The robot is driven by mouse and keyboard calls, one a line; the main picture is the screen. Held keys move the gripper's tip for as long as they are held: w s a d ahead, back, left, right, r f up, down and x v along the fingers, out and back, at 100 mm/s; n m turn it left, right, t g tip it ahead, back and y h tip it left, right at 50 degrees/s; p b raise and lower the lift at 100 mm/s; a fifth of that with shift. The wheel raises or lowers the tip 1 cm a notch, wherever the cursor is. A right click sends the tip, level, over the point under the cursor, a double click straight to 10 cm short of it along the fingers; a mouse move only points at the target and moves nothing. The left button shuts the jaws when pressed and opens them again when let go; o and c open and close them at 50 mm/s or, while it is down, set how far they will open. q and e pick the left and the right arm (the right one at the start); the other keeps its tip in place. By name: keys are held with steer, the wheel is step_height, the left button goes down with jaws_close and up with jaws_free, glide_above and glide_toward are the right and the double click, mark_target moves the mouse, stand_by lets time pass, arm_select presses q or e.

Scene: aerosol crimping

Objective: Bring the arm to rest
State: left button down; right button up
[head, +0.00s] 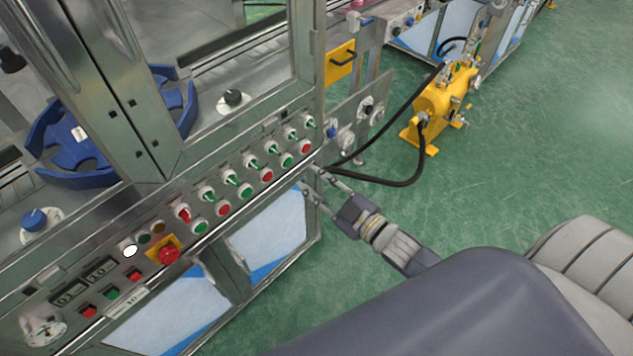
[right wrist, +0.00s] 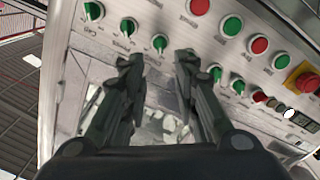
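My right gripper (head: 310,181) is at the right end of the machine's control panel (head: 237,203) in the head view. Its two fingers are apart with nothing between them. The right wrist view also shows the open right gripper (right wrist: 158,65), with the panel's green knobs and red buttons beyond the fingertips. I cannot tell whether the fingertips touch the panel edge. My right arm (head: 400,247) reaches in from the lower right. My left gripper is not in view.
The panel carries a row of green switches (head: 250,163), red and green buttons, and a red emergency stop (head: 169,255). A blue star wheel (head: 80,150) sits behind the metal frame. A yellow pump (head: 436,105) with black hoses stands on the green floor (head: 540,110), open at right.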

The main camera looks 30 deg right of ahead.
stand_by(0.3)
steer(key=s+d+f+m+g+h, duration=0.2)
steer(key=s+f+g, duration=0.15)
steer(key=f, duration=0.75)
steer(key=s+d+f+m+g+h, duration=0.15)
steer(key=s+f, duration=0.35)
steer(key=f, duration=0.6)
steer(key=s+d+f+m+g+h, duration=0.2)
steer(key=s+f+g, duration=0.15)
steer(key=f, duration=0.85)
steer(key=s+a+f+g, duration=0.1)
steer(key=s+f+g, duration=0.1)
steer(key=s+f, duration=0.3)
steer(key=s+a+f+m+g, duration=0.1)
steer(key=s+f+g, duration=0.2)
steer(key=s, duration=1)
steer(key=s+a+f+m+g, duration=0.1)
steer(key=s+f+g, duration=0.1)
steer(key=s+f, duration=0.4)
steer(key=s, duration=0.3)
steer(key=shift+s+f+h, duration=0.3)
steer(key=shift+f+h, duration=0.05)
steer(key=shift+g, duration=0.25)
